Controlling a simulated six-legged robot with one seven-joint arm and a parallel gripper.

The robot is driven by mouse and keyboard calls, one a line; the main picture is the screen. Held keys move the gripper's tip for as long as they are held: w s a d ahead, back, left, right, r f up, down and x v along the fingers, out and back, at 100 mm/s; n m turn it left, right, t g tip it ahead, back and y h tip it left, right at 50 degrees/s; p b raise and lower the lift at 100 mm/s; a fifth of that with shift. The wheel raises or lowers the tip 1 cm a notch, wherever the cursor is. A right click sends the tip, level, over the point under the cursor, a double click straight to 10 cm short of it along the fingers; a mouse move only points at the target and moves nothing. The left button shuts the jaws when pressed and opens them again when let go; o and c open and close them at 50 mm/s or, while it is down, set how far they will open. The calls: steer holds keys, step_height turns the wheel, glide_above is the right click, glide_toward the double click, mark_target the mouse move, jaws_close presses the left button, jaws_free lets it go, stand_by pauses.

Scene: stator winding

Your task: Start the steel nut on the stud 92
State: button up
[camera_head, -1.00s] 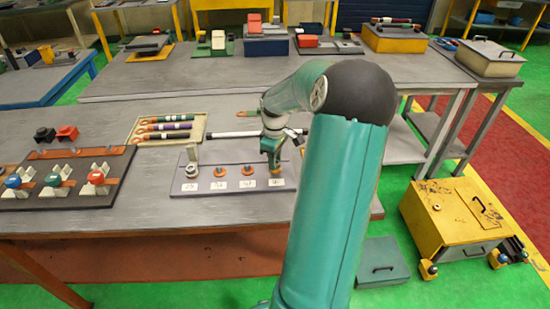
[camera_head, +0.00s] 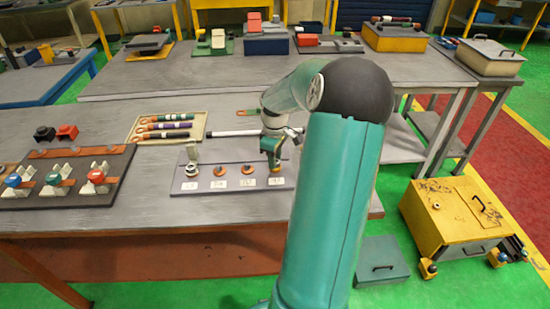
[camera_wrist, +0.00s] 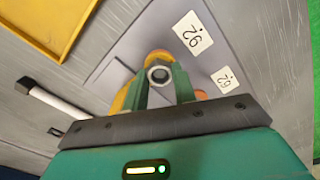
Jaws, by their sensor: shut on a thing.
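My gripper (camera_head: 273,160) points down over the rightmost post of the dark terminal board (camera_head: 205,189). In the wrist view its green fingers (camera_wrist: 160,90) are shut on the steel nut (camera_wrist: 159,74), a small bright ring. An orange terminal (camera_wrist: 127,94) shows beside and below the fingers. Whether the nut is around the stud or just above it, I cannot tell; the stud is hidden. A white label (camera_wrist: 192,35) close by appears to read 92, with a second label (camera_wrist: 227,80) to its right.
A taller post with a light metal fitting (camera_head: 191,168) stands at the board's left end, with two orange terminals (camera_head: 219,171) (camera_head: 247,170) between. A tray of coloured rods (camera_head: 170,127) and a pale rod (camera_head: 232,133) lie behind. A coloured-knob fixture (camera_head: 65,180) is at left.

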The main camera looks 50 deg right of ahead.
steer(key=shift+f, duration=0.1)
steer(key=shift+m, duration=1.2)
steer(key=m, duration=0.3)
steer(key=shift+m, duration=0.4)
steer(key=o, duration=0.9)
steer(key=shift+o, duration=0.2)
steer(key=shift+r, duration=3.55)
